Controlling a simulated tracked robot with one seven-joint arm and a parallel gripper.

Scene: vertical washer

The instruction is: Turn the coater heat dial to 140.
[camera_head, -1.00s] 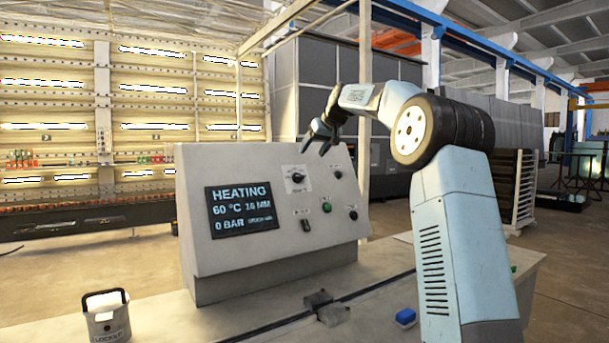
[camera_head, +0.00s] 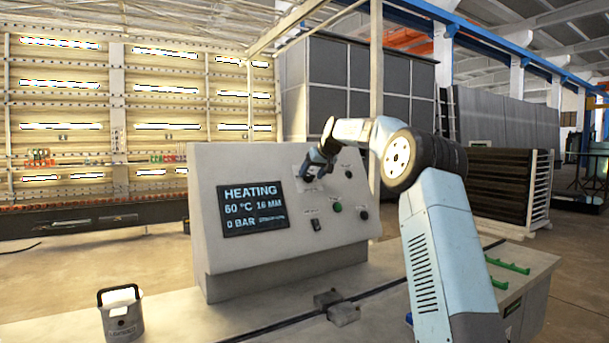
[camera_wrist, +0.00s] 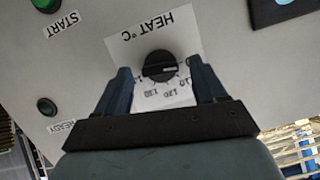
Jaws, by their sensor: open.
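The heat dial (camera_wrist: 160,66) is a round black knob on a white label (camera_wrist: 178,98) that reads "HEAT °C", upside down in the wrist view. Small scale numbers show on the label; the dial's exact setting is too small to read. My gripper (camera_wrist: 159,72) is open, one finger on each side of the dial, with visible gaps to it. In the head view my gripper (camera_head: 314,164) is in front of the console (camera_head: 255,255) and hides the dial. The console's screen (camera_head: 253,207) reads "HEATING 60 °C 16 MM 0 BAR".
A green START button (camera_wrist: 46,5) and a dark READY button (camera_wrist: 47,106) are on the same panel. A black switch (camera_head: 316,225) sits below the dial.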

